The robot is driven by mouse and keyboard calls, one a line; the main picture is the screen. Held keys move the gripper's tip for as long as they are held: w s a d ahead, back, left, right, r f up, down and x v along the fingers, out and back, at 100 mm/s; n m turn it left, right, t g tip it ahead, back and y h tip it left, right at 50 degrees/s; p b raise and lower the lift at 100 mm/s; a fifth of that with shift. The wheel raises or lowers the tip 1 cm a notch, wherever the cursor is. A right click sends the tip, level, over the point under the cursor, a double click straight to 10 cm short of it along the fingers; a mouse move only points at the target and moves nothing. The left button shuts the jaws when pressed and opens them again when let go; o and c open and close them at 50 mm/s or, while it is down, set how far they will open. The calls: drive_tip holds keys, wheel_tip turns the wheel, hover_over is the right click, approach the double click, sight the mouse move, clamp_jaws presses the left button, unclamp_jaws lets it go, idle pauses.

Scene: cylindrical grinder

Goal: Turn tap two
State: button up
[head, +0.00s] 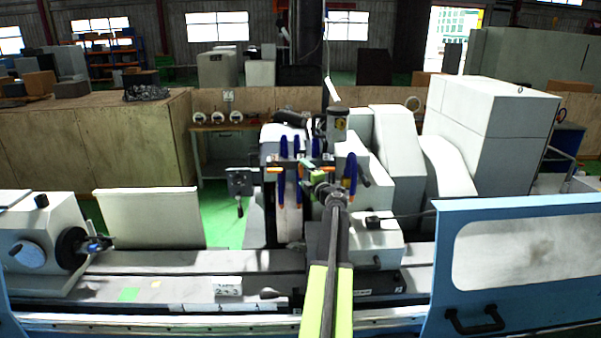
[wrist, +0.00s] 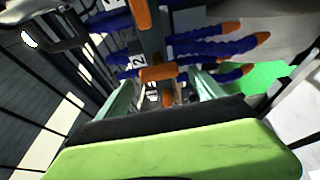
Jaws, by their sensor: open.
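In the wrist view an orange tap handle (wrist: 158,73) sits on a dark manifold bar, just beside a white label (wrist: 139,62) that reads 2. I take this as tap two. Its handle lies across the picture, ahead of my gripper (wrist: 165,92). The two pale green fingers are apart, one on each side of the line to the handle, with nothing clearly held. Contact with the handle cannot be told. In the head view my gripper (head: 318,180) is small at the end of my arm, in front of the manifold, and partly hides it.
Another orange handle (wrist: 142,15) is higher on the bar. Blue hoses with orange tips (wrist: 215,46) stick out to the right, close to the fingers. In the head view blue hoses (head: 297,147) rise beside the wheel housing. A blue door (head: 520,255) stands at right.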

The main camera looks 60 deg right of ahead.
drive_tip(key=v, duration=1.3)
drive_tip(key=shift+s, duration=0.3)
drive_tip(key=shift+a, duration=0.15)
